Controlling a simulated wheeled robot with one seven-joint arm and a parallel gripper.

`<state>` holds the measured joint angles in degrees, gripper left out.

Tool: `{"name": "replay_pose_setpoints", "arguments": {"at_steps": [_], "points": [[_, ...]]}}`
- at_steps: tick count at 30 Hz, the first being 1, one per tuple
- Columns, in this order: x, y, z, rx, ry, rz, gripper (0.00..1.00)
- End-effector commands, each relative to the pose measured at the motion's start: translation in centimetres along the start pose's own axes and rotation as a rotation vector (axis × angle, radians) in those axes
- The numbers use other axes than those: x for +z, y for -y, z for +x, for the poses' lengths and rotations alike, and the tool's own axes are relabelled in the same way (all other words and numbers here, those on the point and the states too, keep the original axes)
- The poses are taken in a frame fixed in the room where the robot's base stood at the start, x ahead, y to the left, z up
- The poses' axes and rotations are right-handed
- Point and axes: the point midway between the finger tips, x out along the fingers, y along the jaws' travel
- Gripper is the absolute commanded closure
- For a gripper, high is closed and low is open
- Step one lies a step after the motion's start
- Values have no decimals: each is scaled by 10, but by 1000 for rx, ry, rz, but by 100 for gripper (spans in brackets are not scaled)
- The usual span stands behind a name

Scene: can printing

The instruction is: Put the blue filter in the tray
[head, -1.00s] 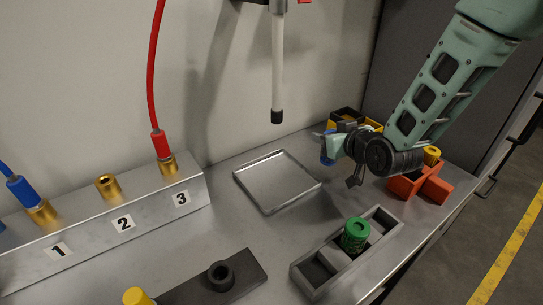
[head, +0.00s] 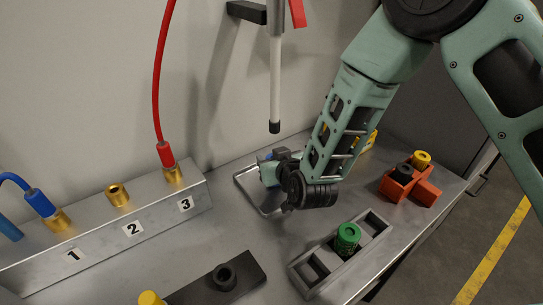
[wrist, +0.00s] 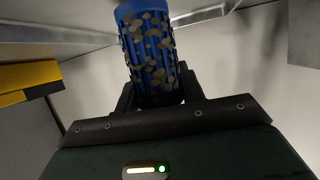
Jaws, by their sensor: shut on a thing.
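The blue filter (wrist: 150,45), a ribbed cylinder with brownish speckles, is held between the fingers of my gripper (wrist: 158,92) in the wrist view. In the head view my gripper (head: 268,168) is over the shallow square metal tray (head: 247,192) and hides much of it. The tray's left rim and front corner show. The filter is almost fully hidden by my gripper in the head view, and I cannot tell whether it touches the tray.
A white tube (head: 275,85) hangs behind the tray. A grey holder with a green filter (head: 347,238) stands in front right. An orange holder (head: 427,192) with yellow and black pieces is further right. A metal block (head: 150,225) with numbered brass sockets is at left.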

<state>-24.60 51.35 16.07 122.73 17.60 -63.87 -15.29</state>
Motion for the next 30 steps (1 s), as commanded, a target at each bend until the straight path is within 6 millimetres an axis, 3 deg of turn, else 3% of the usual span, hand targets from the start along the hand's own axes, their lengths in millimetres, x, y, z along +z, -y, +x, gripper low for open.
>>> {"name": "replay_pose_setpoints", "arguments": {"at_steps": [14, 15, 17, 30], "points": [[9, 0, 4, -1, -1, 0, 84], [8, 0, 3, -1, -1, 0, 56], [8, 0, 3, -1, -1, 0, 40], [5, 0, -4, -2, -1, 0, 40]]}}
